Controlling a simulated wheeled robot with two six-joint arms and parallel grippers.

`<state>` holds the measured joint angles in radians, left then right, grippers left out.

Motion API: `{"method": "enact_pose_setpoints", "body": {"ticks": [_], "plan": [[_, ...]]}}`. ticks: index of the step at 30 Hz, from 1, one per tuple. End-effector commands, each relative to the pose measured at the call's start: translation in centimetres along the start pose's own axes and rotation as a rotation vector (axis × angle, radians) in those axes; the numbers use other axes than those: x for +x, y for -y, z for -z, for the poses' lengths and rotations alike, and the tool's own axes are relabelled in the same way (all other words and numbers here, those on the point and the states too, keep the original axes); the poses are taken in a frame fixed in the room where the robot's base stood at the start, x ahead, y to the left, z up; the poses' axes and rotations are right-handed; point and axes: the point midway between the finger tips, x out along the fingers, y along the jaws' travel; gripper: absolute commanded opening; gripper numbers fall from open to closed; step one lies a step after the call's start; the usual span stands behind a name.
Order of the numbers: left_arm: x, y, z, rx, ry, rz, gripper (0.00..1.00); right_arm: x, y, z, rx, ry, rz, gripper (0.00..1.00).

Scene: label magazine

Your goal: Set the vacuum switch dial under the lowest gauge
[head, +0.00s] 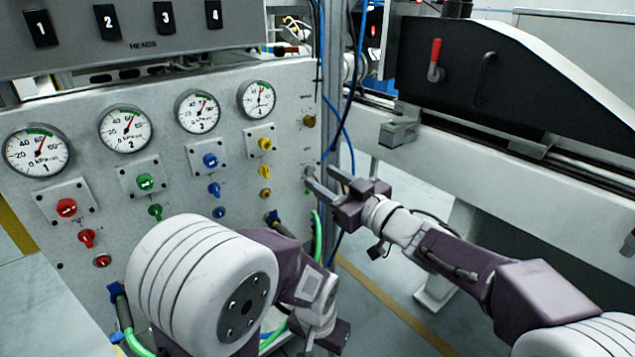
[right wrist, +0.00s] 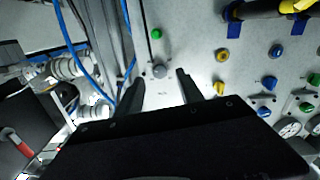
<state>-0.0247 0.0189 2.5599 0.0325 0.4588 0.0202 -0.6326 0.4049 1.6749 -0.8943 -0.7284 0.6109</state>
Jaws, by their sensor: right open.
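Four round gauges sit on the grey panel: gauge 1 (head: 36,152), gauge 2 (head: 125,129), gauge 3 (head: 198,112) and gauge 4 (head: 257,99). Their needles point up or slightly right; exact readings are too small to tell. Below them are a red dial (head: 66,208), green dial (head: 145,182), blue dial (head: 210,160) and yellow dial (head: 265,144) on square plates. My right gripper (head: 323,179) is open at the panel's right edge. In the right wrist view, a small grey knob (right wrist: 160,71) shows just beyond its fingertips. My left gripper (head: 331,336) is low, its fingers unclear.
Pointed coloured knobs, including a red one (head: 87,238), sit below the dials. A brass knob (head: 309,120) is above my right gripper. Blue cables (head: 340,118) hang beside the panel. A white beam (head: 500,165) runs at right, with open floor below.

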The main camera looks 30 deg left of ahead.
Motion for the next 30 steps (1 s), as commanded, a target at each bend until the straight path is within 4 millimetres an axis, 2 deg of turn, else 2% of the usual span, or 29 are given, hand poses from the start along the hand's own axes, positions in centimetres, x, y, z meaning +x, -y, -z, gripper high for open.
{"method": "enact_pose_setpoints", "body": {"ticks": [3, 6, 15, 16, 20, 21, 30], "plan": [[0.7, 0.0, -0.1, 0.0, 0.0, 0.0, 0.36, 1.9, 0.1, -0.2, -0.002, 0.0, 0.002, 0.44], [0.8, 0.0, -0.1, 0.0, 0.0, 0.0, 0.36, 2.7, 0.1, -0.1, 0.0, -0.001, 0.001, 0.44], [0.8, 0.0, -0.1, 0.0, 0.0, 0.0, 0.36, 3.1, 0.0, 0.1, -0.001, 0.0, 0.0, 0.44], [0.8, 0.0, -0.1, 0.0, 0.0, 0.0, 0.36, 3.1, 0.0, 0.0, -0.001, 0.0, 0.0, 0.39], [0.8, 0.0, -0.1, 0.0, 0.0, 0.0, 0.36, 3.1, 0.0, 0.0, -0.001, 0.0, 0.0, 0.02], [0.8, 0.0, -0.1, 0.0, 0.0, 0.0, 0.36, 3.1, 0.0, 0.0, -0.001, 0.0, 0.0, 0.0], [0.8, 0.0, -0.1, 0.0, 0.0, 0.0, 0.36, 3.0, 0.0, 0.0, -0.028, 0.0, 0.0, 0.0]]}}
